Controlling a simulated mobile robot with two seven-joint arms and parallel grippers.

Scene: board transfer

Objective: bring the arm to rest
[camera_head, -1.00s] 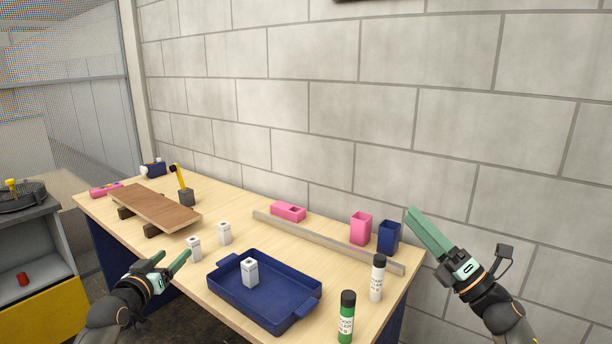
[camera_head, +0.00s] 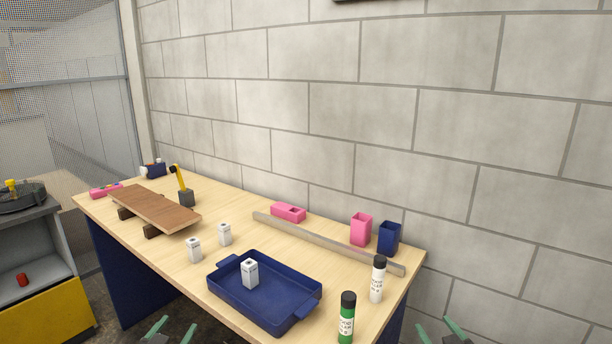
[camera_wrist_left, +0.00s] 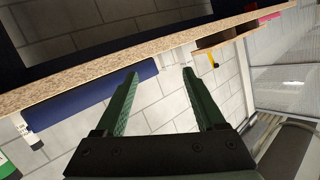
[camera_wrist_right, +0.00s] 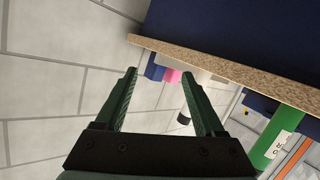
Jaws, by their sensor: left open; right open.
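My left gripper (camera_head: 168,327) is at the bottom edge of the head view, in front of the table and below its top. It is open and empty, and its fingers (camera_wrist_left: 160,95) show apart in the left wrist view. My right gripper (camera_head: 437,329) is at the bottom right of the head view, off the table's right end. It is open and empty, with its fingers (camera_wrist_right: 160,95) apart in the right wrist view. Most of both arms is out of the head view.
The table (camera_head: 130,225) bears a blue tray (camera_head: 225,291) with a white block (camera_head: 250,273) in it, two more white blocks, and a brown board (camera_head: 156,207) on supports. A green bottle (camera_head: 346,320) and a white bottle (camera_head: 377,280) stand near the right front edge.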

